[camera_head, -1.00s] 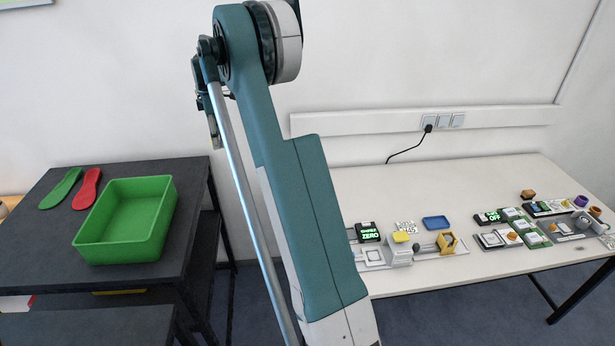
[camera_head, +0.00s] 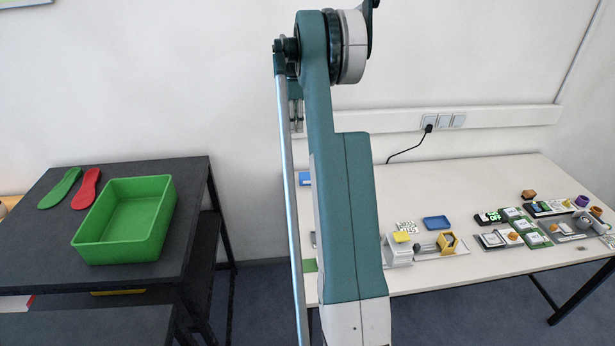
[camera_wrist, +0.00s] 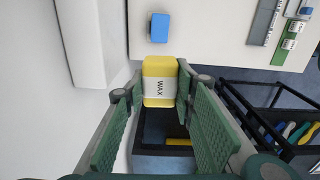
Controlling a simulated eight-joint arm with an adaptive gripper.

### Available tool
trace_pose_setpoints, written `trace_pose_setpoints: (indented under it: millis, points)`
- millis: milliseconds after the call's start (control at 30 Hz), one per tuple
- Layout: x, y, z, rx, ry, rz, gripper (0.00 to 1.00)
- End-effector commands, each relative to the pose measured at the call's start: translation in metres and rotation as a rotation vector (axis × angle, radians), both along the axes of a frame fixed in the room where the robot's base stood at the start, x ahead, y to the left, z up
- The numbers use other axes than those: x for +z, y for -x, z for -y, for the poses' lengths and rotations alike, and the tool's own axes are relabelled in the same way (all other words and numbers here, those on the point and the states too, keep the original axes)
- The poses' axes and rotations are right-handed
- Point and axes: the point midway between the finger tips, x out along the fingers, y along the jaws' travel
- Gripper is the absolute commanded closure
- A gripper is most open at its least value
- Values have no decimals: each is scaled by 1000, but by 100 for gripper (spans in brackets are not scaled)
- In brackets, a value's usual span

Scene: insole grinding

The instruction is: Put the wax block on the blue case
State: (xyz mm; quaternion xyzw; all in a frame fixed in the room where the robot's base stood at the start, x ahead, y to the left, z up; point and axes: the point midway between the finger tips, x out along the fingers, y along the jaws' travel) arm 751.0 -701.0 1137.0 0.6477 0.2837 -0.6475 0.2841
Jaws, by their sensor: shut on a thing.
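The yellow wax block (camera_wrist: 159,70) with a white "WAX" label is between the fingertips of my gripper (camera_wrist: 160,88) in the wrist view. My gripper is shut on it, with one finger on each side. The blue case (camera_wrist: 159,28) lies on the white table, ahead of the block in the wrist view and apart from it. In the head view a small blue thing that looks like the case (camera_head: 304,178) shows just left of my arm. My gripper and the block are not visible in the head view.
The white table (camera_head: 480,180) carries a blue tray (camera_head: 437,222), a yellow-topped device (camera_head: 401,240) and several modules at right. A green bin (camera_head: 105,249) stands on the dark table at left. The wrist view shows a dark tool rack (camera_wrist: 290,135) below right.

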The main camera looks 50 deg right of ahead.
Motion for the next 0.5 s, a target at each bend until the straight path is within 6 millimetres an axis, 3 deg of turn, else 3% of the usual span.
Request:
trace_pose_setpoints:
  millis: [267, 500]
  points:
    - [0, 36, 42, -42, 0, 0, 86]
    - [-45, 35, 41, -41, 0, 0, 86]
